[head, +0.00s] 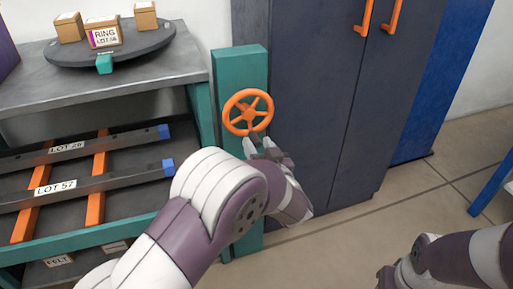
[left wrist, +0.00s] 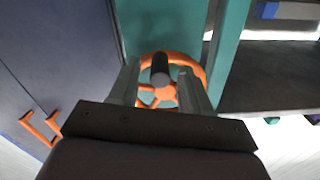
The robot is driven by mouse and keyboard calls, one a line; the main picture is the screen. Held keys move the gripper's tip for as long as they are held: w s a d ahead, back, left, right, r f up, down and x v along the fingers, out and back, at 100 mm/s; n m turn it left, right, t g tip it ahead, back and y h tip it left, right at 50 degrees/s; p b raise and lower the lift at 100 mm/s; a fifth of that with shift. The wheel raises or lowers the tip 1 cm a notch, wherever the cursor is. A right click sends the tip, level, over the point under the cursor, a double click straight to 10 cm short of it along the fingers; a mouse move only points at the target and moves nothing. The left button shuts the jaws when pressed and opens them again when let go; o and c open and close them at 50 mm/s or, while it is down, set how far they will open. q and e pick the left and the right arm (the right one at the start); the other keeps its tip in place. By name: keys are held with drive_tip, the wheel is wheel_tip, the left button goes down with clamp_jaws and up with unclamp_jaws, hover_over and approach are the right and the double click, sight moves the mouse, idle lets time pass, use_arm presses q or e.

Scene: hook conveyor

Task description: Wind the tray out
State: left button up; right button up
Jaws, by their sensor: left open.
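An orange handwheel (head: 248,112) with spokes is mounted on a teal post (head: 238,70) beside the rack. The wheel also shows in the left wrist view (left wrist: 183,72), with a dark round grip (left wrist: 160,66) standing out from it. My left gripper (head: 264,147) is open at the wheel's lower edge. In the left wrist view its fingers (left wrist: 160,88) stand on either side of the dark grip; I cannot tell whether they touch it. A dark shelf-like tray (head: 130,183) in the teal rack bears grey bars with lot labels. My right gripper (head: 386,277) is partly in view at bottom right.
A dark cabinet (head: 310,100) with orange handles (head: 392,15) stands right of the post. A round turntable (head: 112,48) with small boxes sits on the rack top. Boxes marked FELT (head: 60,260) lie below. Open floor (head: 400,200) lies right of my left arm.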

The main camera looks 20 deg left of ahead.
use_arm(q)
drive_tip(key=shift+x, duration=0.95)
drive_tip(key=shift+c, duration=0.3)
clamp_jaws()
drive_tip(key=shift+d, duration=0.1)
